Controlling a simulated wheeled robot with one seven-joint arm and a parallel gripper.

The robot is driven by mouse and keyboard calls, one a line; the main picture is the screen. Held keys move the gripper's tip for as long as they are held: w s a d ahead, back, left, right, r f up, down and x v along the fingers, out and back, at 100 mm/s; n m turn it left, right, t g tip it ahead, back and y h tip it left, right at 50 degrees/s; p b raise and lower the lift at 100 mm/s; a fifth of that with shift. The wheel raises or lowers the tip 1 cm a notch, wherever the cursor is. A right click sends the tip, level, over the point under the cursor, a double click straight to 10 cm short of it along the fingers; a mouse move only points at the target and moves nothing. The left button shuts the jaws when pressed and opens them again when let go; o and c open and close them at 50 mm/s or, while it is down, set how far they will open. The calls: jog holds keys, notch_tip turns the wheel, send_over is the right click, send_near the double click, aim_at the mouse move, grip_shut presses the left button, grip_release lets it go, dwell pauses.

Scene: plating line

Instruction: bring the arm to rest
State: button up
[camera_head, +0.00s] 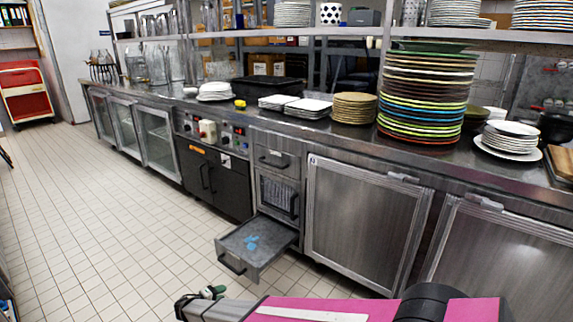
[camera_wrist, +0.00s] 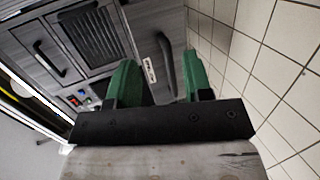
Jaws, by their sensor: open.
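My gripper (camera_head: 205,297) is at the bottom of the head view, low over the tiled floor, in front of the open drawer. In the wrist view its two green fingers (camera_wrist: 160,78) stand apart, with nothing held between them. My arm reaches in from the lower right of the head view and is stretched out to the left. The open drawer (camera_head: 278,258) is pulled out low under the steel counter, with small blue items lying in it. A dark handle on a grey front shows beyond the fingers in the wrist view; the fingers do not appear closed on it.
The steel counter (camera_head: 292,127) runs along the back with cabinet doors below. It carries a tall stack of coloured plates (camera_head: 428,95), white plates (camera_head: 509,137), a black tray (camera_head: 268,90) and a yellow item (camera_head: 240,103). The tiled floor (camera_head: 90,215) at left is clear.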

jog(key=w+d+r+m+g+y, duration=0.15)
jog(key=d+r+g, duration=0.35)
jog(key=d, duration=0.8)
jog(key=w+d+r+m+g+y, duration=0.1)
jog(key=w+d+r+m+g, duration=0.15)
jog(key=d+r, duration=0.8)
jog(key=s+d+r+m+g+y, duration=0.1)
jog(key=s+d+r+y, duration=0.1)
jog(key=d, duration=0.6)
jog(key=s+d+r+m+g+y, duration=0.1)
jog(key=s+d+r+m+y, duration=0.1)
jog(key=d+r, duration=0.5)
jog(key=s+d+r+m+g+y, duration=0.1)
jog(key=s+d+r+y, duration=0.3)
jog(key=d, duration=0.5)
jog(key=shift+s+d+r+m, duration=0.25)
jog(key=shift+s+r+m, duration=0.2)
jog(key=shift+m, duration=0.15)
